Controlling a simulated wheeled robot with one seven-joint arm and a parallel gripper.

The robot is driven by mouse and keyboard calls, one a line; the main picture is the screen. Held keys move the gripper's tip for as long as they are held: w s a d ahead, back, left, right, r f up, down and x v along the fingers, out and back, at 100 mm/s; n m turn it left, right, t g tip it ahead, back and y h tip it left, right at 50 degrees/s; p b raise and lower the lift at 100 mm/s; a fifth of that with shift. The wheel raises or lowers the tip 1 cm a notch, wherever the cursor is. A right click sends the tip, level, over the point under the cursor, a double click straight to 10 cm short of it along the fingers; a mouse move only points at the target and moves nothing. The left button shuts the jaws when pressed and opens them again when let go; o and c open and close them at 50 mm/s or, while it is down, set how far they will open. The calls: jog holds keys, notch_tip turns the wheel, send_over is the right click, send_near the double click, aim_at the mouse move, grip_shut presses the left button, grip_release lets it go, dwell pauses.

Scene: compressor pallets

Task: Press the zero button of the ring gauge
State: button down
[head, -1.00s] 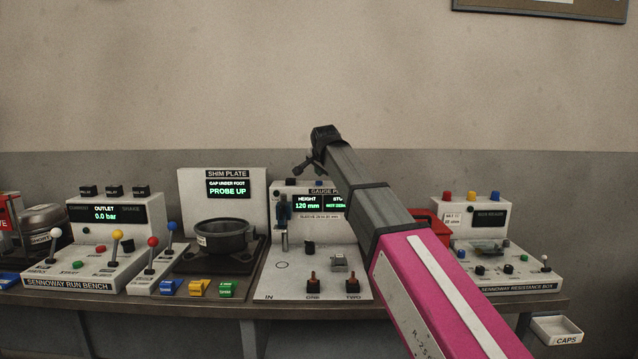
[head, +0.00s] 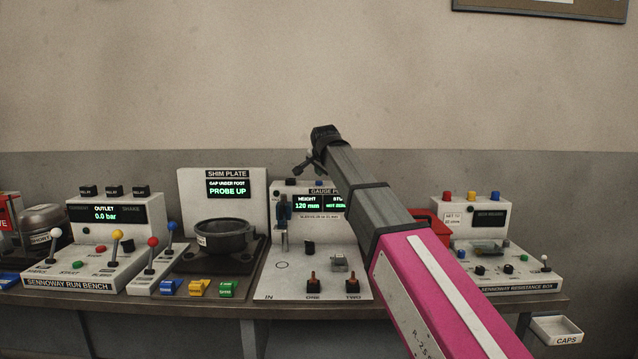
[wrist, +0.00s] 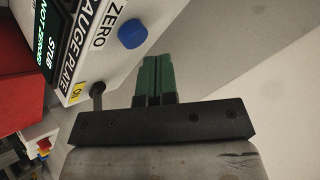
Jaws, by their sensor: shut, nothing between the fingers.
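The gauge plate unit (head: 284,212) stands mid-bench in the head view. Its screens read HEIGHT 120 mm and a STUB not-zeroed message. In the wrist view its panel (wrist: 98,14) carries a round blue button (wrist: 132,33) beside a ZERO label. No label reading "ring gauge" is legible. My gripper (wrist: 154,58) is shut and empty, its green fingertips just below and right of the blue button, apart from it in the picture. The depth between them is hard to tell. In the head view my arm hides part of the unit's right side.
A dark lever (wrist: 97,96) by a yellow ON label stands left of my fingers. The shim plate unit (head: 223,178) is to the left and the resistance box (head: 505,280) to the right. A red box (head: 428,222) sits behind my arm.

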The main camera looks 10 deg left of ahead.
jog(key=shift+f, duration=0.1)
dwell(0.7)
jog(key=shift+f, duration=0.3)
jog(key=shift+f, duration=0.5)
dwell(0.8)
jog(key=shift+r, duration=0.9)
jog(key=shift+r, duration=0.15)
jog(key=shift+r, duration=2.35)
